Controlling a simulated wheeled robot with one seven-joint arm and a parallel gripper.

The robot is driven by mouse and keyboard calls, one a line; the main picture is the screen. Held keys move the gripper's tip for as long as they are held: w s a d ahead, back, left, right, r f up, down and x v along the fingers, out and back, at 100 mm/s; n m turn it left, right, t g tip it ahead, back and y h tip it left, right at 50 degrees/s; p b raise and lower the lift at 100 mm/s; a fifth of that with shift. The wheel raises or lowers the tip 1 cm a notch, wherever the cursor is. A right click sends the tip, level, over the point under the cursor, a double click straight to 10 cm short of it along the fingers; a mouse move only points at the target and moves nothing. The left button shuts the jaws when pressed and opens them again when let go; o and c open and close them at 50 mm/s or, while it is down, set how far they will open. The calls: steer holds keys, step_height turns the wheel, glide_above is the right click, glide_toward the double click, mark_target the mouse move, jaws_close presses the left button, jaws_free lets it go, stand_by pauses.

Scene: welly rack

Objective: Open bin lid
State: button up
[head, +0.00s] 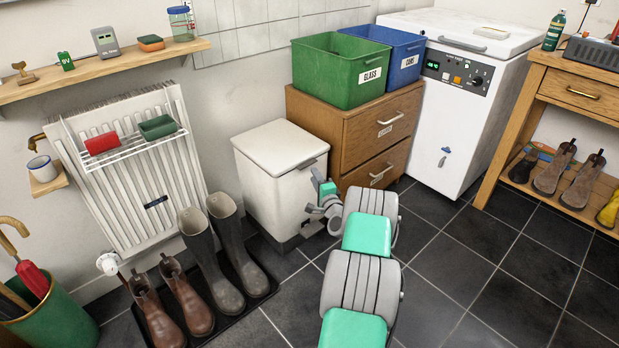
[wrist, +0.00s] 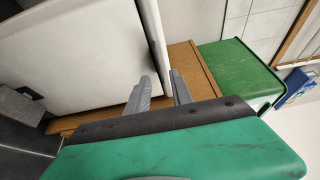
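The white bin (head: 274,196) stands on the floor against the wall, with its flat lid (head: 280,147) down on top. In the wrist view the bin's side (wrist: 85,50) fills the upper left, and the lid's edge (wrist: 157,40) runs as a narrow pale strip. My gripper (head: 315,172) is at the bin's right front, just below the lid's rim. In the wrist view its two fingers (wrist: 160,88) are apart, with the end of the lid's edge showing between them. Whether either finger touches the lid cannot be told.
A wooden drawer cabinet (head: 352,135) stands right beside the bin, carrying a green crate (head: 341,80) and a blue crate (head: 405,65). Boots (head: 226,260) on a dark tray stand at the bin's front left. A radiator (head: 130,165) is left. Tiled floor at right is clear.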

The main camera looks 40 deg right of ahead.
steer(key=b+x, duration=0.1)
steer(key=x, duration=0.5)
steer(key=shift+b, duration=0.3)
steer(key=shift+c, duration=0.5)
jaws_close()
steer(key=shift+w+a, duration=0.1)
steer(key=shift+a, duration=0.1)
